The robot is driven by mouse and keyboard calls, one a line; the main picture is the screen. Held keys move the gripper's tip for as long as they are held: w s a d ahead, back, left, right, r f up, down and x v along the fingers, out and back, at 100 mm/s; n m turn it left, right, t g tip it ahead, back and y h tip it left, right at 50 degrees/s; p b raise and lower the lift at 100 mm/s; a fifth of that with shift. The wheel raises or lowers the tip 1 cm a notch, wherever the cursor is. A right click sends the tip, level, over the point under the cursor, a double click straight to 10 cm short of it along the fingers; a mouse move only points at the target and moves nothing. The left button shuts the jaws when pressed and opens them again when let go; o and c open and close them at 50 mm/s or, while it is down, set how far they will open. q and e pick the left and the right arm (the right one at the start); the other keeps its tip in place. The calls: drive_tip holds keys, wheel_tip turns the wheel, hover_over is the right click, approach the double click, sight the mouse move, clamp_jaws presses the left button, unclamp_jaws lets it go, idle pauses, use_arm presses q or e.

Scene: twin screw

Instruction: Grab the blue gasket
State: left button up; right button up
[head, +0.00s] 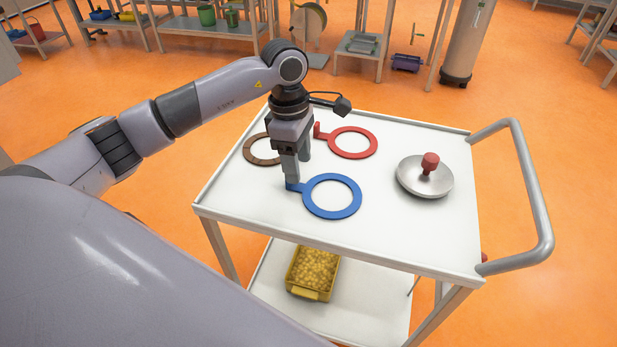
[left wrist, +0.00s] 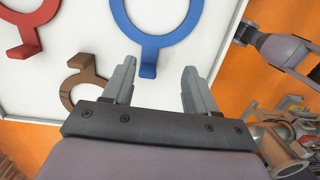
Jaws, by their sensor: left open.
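The blue gasket (head: 335,214), a flat ring with a tab on its left, lies on the white top of the cart (head: 240,198). My left gripper (head: 296,178) points down over the tab end of the gasket. In the left wrist view the blue gasket (left wrist: 152,42) is at the top, its tab appearing between the two spread fingers of the left gripper (left wrist: 157,68). The jaws are open and hold nothing. I cannot tell the exact height of the fingertips above the cart top. My right gripper is not in view.
A red gasket (head: 352,154) lies behind the blue one. A brown gasket (head: 252,157) lies behind and left, partly hidden by my gripper. A metal bowl (head: 412,188) with a red knob stands at right. A yellow bin (head: 310,294) sits on the lower shelf. The front right top is clear.

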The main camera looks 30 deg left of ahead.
use_arm(q)
drive_tip(key=shift+w+a+r+y, duration=0.2)
drive_tip(key=shift+a+r+y, duration=0.05)
drive_tip(key=shift+a, duration=0.35)
drive_tip(key=shift+w+a+r+y, duration=0.15)
drive_tip(key=shift+a+r+y, duration=0.1)
drive_tip(key=shift+a, duration=0.7)
wheel_tip(320, 180, down, 7)
drive_tip(key=shift+s+r+p, duration=0.1)
drive_tip(key=shift+p, duration=0.4)
clamp_jaws()
